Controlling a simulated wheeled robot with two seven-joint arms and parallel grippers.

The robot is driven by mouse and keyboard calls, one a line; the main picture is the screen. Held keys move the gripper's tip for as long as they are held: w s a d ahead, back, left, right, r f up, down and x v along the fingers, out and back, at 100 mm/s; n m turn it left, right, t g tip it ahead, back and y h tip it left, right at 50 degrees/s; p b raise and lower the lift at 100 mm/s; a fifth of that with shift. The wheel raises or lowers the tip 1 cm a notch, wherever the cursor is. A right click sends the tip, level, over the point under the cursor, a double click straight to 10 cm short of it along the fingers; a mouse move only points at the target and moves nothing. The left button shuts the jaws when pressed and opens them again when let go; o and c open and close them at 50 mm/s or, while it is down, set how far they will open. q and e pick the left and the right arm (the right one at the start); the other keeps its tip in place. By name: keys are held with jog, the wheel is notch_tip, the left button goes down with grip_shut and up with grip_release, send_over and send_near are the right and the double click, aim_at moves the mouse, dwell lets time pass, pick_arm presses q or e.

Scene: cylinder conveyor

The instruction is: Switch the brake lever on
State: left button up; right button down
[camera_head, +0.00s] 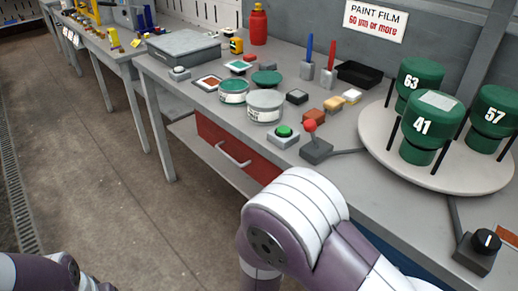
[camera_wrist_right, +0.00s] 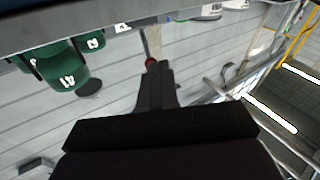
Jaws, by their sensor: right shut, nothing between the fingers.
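The brake lever, which I take to be the small lever with a red ball knob (camera_head: 310,125) on a dark grey base (camera_head: 316,151), stands on the workbench, its stick upright or nearly so. In the right wrist view, which looks upside down, a small red round thing (camera_wrist_right: 150,62) that looks like its knob shows at the tip of my right gripper (camera_wrist_right: 156,70). The gripper's fingers are shut with nothing between them; I cannot tell whether they touch the red thing. In the head view my right arm shows, but its gripper does not. My left gripper is out of view.
A green push button (camera_head: 283,132) sits just left of the lever. A round turntable (camera_head: 375,157) with green numbered cylinders (camera_head: 428,122) stands to the right. A rotary knob box (camera_head: 477,252) is at lower right. Cans, pads and pens crowd the bench behind.

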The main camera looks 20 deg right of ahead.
aim_at(309, 131)
jog(key=r, duration=0.1)
jog(key=s+r+h, duration=0.1)
jog(key=r+t+h, duration=0.1)
jog(key=r, duration=0.1)
jog(key=shift+s+d, duration=0.2)
jog(key=shift+d, duration=0.15)
jog(key=shift+r, duration=0.1)
jog(key=x, duration=1.4)
jog(key=shift+r+p, duration=0.1)
jog(key=shift+p, duration=0.3)
